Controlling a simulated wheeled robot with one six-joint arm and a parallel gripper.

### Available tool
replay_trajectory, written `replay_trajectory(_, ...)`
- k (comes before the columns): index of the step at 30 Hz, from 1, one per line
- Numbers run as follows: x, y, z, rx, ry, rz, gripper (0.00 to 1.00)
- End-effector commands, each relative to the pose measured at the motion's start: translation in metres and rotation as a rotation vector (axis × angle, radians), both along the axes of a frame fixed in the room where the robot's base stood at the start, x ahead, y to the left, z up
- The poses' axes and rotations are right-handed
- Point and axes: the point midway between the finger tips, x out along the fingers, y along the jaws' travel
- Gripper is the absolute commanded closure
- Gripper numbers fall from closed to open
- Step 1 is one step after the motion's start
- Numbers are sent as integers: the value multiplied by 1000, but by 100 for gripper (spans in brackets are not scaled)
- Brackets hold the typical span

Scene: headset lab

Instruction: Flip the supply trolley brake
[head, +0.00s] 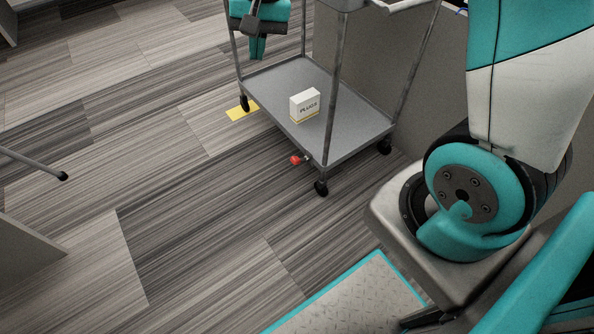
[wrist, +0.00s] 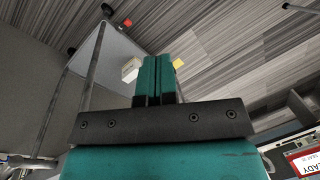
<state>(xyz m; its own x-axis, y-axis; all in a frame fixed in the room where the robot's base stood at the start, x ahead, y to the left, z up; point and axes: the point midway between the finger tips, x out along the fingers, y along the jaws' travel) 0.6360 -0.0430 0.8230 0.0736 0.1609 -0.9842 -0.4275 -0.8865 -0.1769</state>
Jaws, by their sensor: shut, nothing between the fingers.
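The supply trolley (head: 270,85) is a grey metal cart with thin posts and dark castors. Its red brake (head: 295,160) sticks out low at the front edge, beside the near castor (head: 321,187). In the wrist view the red brake (wrist: 128,22) shows near the top, beyond the fingertips and left of them. My gripper (head: 257,48) hangs at the top of the head view, fingers down, well above the brake and apart from it. In the wrist view the two teal fingers (wrist: 155,65) are together and empty.
A white box (head: 305,105) stands on the trolley's lower shelf. A yellow floor mark (head: 242,110) lies by the left castor. A grey panel stands behind the trolley. The striped floor left of and in front of the trolley is clear; a thin dark-tipped leg (head: 40,165) reaches in at left.

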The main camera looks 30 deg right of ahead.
Motion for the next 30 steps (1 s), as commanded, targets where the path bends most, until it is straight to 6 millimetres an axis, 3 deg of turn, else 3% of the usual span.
replay_trajectory(1, 20, -16, -61, -14, 21, -99, 100)
replay_trajectory(6, 73, -72, -188, -65, 69, -455, 100)
replay_trajectory(12, 109, -137, -324, -120, 103, -823, 100)
replay_trajectory(15, 116, -161, -371, -141, 112, -953, 100)
replay_trajectory(18, 119, -176, -399, -153, 115, -1038, 100)
replay_trajectory(21, 120, -183, -412, -161, 117, -1082, 100)
replay_trajectory(30, 120, -185, -411, -162, 117, -1092, 100)
